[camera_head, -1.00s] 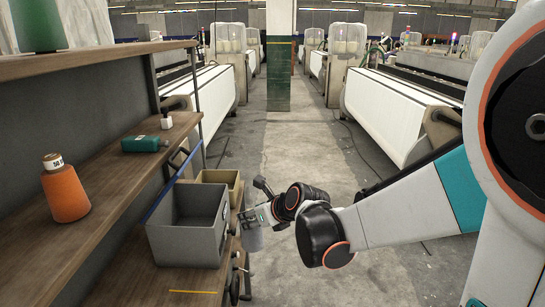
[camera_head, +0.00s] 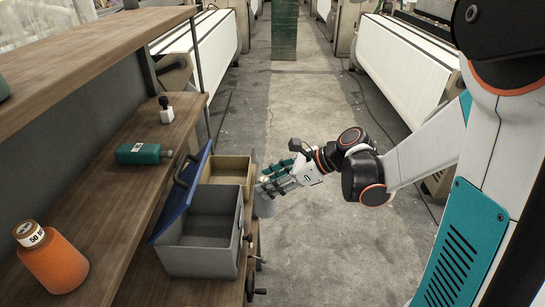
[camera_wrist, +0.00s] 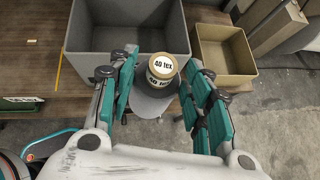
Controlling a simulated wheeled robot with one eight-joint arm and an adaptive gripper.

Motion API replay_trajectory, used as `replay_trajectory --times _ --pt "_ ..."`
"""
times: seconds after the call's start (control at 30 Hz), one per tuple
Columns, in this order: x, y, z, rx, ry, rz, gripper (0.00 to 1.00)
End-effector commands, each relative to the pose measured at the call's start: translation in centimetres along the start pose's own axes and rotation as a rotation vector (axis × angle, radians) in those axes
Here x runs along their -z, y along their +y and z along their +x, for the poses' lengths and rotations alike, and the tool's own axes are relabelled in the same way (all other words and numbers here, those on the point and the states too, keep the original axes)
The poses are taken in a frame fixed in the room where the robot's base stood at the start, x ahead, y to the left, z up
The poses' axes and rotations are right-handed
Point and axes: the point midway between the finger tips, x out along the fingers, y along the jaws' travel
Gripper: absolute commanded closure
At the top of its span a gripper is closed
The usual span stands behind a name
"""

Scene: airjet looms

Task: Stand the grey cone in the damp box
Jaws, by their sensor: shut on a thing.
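My gripper (camera_head: 268,183) is shut on the grey cone (camera_head: 264,205), gripping near its top. In the wrist view the cone (camera_wrist: 152,104) stands between the teal finger pads, with its tan top labelled "40 tex". The damp box (camera_head: 199,262) is an open grey box on the shelf, with its blue lid (camera_head: 184,200) swung up on the left side. Its inside looks empty. The cone is outside the box, just beyond its right wall; its lower end is partly hidden. The box (camera_wrist: 128,45) also shows just ahead of the cone in the wrist view.
A tan open box (camera_head: 228,171) stands behind the damp box. An orange cone (camera_head: 54,263), a green cone lying on its side (camera_head: 138,154) and a small white-and-black object (camera_head: 166,111) are on the wooden shelf. The aisle floor to the right is clear.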

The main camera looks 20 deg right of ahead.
Motion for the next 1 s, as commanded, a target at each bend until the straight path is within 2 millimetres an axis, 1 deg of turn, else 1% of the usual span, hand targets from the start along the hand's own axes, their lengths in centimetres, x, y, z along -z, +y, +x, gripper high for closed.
replay_trajectory --times 0.03,0.1,0.2,0.3,0.73,1.0 --pt "-1.1 0.5 -1.2 -0.042 -0.003 -0.029 0.77" --pt "-1.7 1.2 -2.1 -0.095 -0.005 -0.070 0.77" --pt "-2.1 1.9 -2.9 -0.143 -0.007 -0.105 0.77" --pt "-2.2 2.2 -3.1 -0.164 -0.008 -0.121 0.77" --pt "-2.1 2.2 -3.1 -0.164 -0.015 -0.124 0.77" --pt "-3.4 2.7 -1.5 -0.166 -0.014 -0.124 0.77"
